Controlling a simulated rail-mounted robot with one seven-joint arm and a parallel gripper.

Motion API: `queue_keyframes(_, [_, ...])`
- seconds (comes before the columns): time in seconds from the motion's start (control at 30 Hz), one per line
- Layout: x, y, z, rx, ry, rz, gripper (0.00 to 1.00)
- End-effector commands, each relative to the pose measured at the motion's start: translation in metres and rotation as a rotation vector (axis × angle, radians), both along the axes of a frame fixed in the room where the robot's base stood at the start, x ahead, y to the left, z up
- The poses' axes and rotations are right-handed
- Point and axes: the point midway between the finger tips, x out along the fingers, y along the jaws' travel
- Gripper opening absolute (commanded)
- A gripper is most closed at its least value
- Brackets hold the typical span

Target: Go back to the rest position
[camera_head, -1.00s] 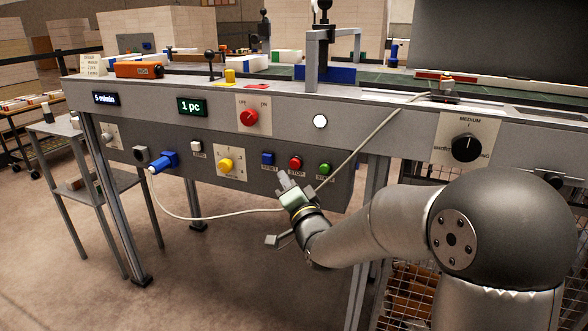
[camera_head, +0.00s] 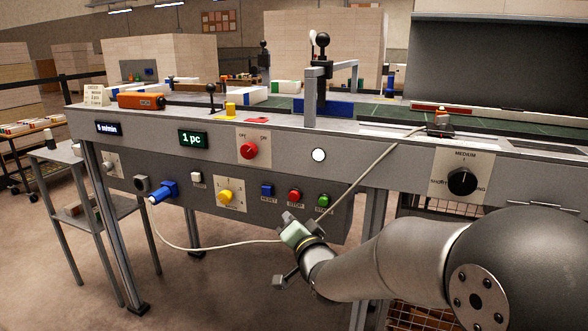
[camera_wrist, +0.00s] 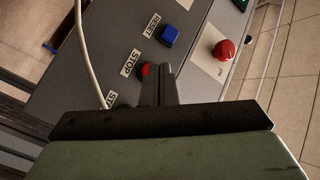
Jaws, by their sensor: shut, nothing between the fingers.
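My gripper (camera_head: 288,217) hangs in front of the lower control panel (camera_head: 245,212), below the red STOP button (camera_head: 294,195) and the green START button (camera_head: 323,200). It is shut and empty. In the wrist view my gripper's fingers (camera_wrist: 158,72) are together and partly cover the STOP button (camera_wrist: 145,69). The blue RESET button (camera_wrist: 169,34) shows clear of them, and the red knob (camera_wrist: 223,50) lies to the right. I cannot tell whether the fingertips touch the panel.
A pale cable (camera_head: 357,172) runs from the bench top down behind my gripper to the blue plug (camera_head: 163,194). The black MEDIUM dial (camera_head: 462,182) is right of the gripper. A side table (camera_head: 55,155) stands left. Open floor (camera_head: 215,285) lies below the bench.

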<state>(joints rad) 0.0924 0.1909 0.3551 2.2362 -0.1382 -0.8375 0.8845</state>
Motion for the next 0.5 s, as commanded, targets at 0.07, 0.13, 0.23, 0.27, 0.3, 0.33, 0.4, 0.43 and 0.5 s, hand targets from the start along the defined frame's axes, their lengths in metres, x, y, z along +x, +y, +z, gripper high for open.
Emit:
queue_keyframes(0.07, [-0.018, -0.019, 0.022, -0.176, 0.126, -0.034, 0.00])
queue_keyframes(0.13, [-0.041, -0.042, 0.023, -0.338, 0.267, -0.054, 0.00])
queue_keyframes(0.23, [-0.087, -0.075, 0.023, -0.543, 0.482, -0.047, 0.00])
queue_keyframes(0.27, [-0.103, -0.085, 0.025, -0.596, 0.548, -0.036, 0.00])
queue_keyframes(0.3, [-0.127, -0.097, 0.027, -0.663, 0.637, -0.013, 0.00])
queue_keyframes(0.33, [-0.146, -0.105, 0.029, -0.708, 0.705, 0.009, 0.00])
queue_keyframes(0.4, [-0.191, -0.122, 0.037, -0.793, 0.855, 0.076, 0.00])
queue_keyframes(0.43, [-0.211, -0.128, 0.040, -0.821, 0.914, 0.110, 0.00])
queue_keyframes(0.5, [-0.251, -0.137, 0.048, -0.867, 1.032, 0.193, 0.00])
